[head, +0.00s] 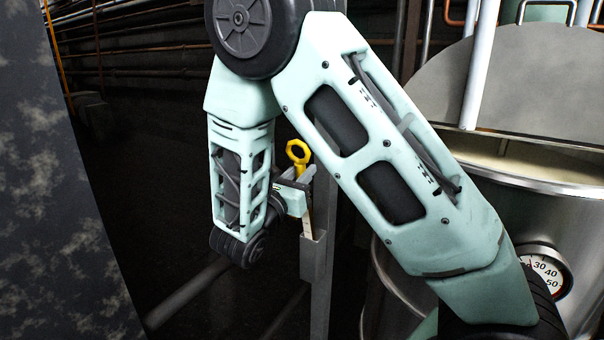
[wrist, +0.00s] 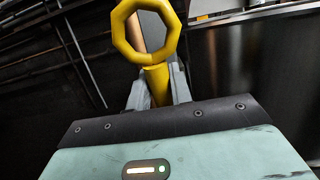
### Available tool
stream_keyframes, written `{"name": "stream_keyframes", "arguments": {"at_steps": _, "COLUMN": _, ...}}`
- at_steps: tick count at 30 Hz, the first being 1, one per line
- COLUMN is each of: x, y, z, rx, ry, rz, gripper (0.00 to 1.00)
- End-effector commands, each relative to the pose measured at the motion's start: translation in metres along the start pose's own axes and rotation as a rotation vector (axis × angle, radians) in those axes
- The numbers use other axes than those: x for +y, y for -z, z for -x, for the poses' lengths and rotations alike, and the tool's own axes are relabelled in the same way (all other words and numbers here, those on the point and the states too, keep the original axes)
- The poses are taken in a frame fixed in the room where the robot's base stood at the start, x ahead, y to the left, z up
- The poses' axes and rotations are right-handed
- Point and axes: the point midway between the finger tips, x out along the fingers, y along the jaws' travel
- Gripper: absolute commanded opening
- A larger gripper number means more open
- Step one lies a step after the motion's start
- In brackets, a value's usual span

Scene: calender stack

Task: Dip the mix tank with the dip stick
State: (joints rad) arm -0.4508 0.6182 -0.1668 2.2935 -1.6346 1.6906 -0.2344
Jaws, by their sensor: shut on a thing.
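The dip stick has a yellow ring handle (head: 298,152), which shows large in the wrist view (wrist: 122,38). My gripper (head: 302,176) is shut on the dip stick just below the ring; its fingers stand either side of the yellow neck in the wrist view (wrist: 158,88). A pale strip of the stick shows under the gripper, and its lower part is hidden in a grey holder (head: 313,262) on a post. The mix tank (head: 545,183) is the steel vessel at the right in the head view, with a half-round lid plate and an opening in front of it.
My arm crosses in front of the tank's left side. A dial gauge (head: 545,272) is on the tank front. A pale pipe (head: 478,65) rises by the tank's lid. A mottled dark panel (head: 50,190) stands at left. Copper pipes (head: 150,47) line the back wall.

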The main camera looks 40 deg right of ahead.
Motion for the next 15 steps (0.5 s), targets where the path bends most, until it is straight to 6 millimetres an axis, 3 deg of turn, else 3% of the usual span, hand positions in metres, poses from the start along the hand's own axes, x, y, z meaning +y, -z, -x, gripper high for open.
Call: {"name": "stream_keyframes", "arguments": {"at_steps": 15, "x": 0.0, "y": -0.033, "z": -0.001, "rx": -0.001, "ry": 0.001, "rz": -0.001, "gripper": 0.0}}
